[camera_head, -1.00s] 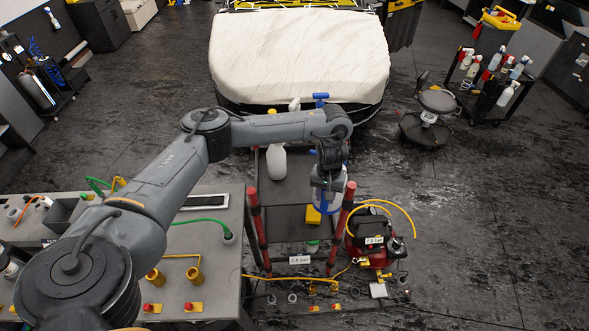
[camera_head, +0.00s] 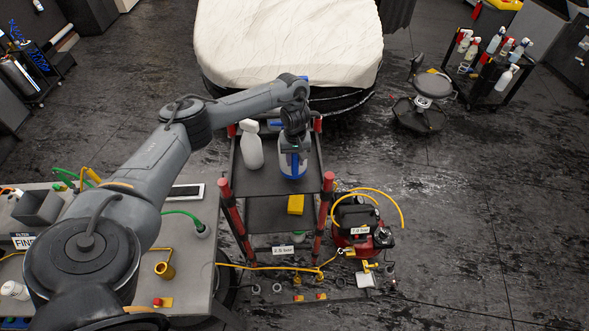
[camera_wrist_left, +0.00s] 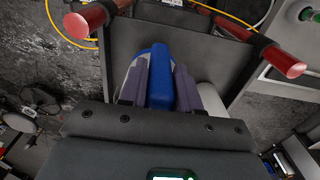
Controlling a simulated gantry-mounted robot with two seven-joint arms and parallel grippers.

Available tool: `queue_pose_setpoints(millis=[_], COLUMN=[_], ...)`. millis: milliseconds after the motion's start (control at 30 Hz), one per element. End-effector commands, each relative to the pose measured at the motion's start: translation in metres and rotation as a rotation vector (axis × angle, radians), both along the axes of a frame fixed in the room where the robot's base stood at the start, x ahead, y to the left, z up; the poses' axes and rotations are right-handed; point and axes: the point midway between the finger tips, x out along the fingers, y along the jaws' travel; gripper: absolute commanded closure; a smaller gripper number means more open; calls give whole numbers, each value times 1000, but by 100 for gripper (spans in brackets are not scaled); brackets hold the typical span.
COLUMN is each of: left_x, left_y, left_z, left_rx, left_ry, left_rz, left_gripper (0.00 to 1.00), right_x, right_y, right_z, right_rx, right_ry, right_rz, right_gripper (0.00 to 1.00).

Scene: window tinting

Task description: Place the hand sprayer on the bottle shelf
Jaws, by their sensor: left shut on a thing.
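The hand sprayer (camera_head: 294,166), a clear bottle with blue parts, hangs from my left gripper (camera_head: 293,147) over the top shelf (camera_head: 268,182) of a dark cart with red posts. I cannot tell whether its base touches the shelf. In the left wrist view, the two fingers of my left gripper (camera_wrist_left: 160,85) are shut on the blue part of the sprayer (camera_wrist_left: 160,70). A white spray bottle (camera_head: 251,152) stands upright on the same shelf, just left of the sprayer and apart from it. My right gripper is not in view.
A yellow block (camera_head: 296,204) lies on the cart's lower shelf. A red and black compressor (camera_head: 356,226) with a yellow hose stands right of the cart. A rack of bottles (camera_head: 489,75) is at the back right, near a stool (camera_head: 432,86). A covered car front (camera_head: 290,45) is behind.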

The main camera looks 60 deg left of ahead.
Motion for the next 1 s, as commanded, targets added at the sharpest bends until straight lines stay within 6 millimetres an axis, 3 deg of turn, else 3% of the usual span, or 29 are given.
queue_pose_setpoints(millis=[400,867,900,1000], left_x=[1,1,0,0], left_y=[0,0,0,0], left_z=[-41,-44,-46,-45], left_rx=[-1,0,0,0], left_ry=[-2,-2,0,0], left_rz=[-1,0,0,-1], left_gripper=[100,100,67,51], right_x=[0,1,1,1], right_y=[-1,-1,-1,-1], right_z=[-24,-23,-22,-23], right_rx=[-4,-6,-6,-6], right_ry=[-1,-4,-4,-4], right_rz=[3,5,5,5], right_gripper=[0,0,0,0])
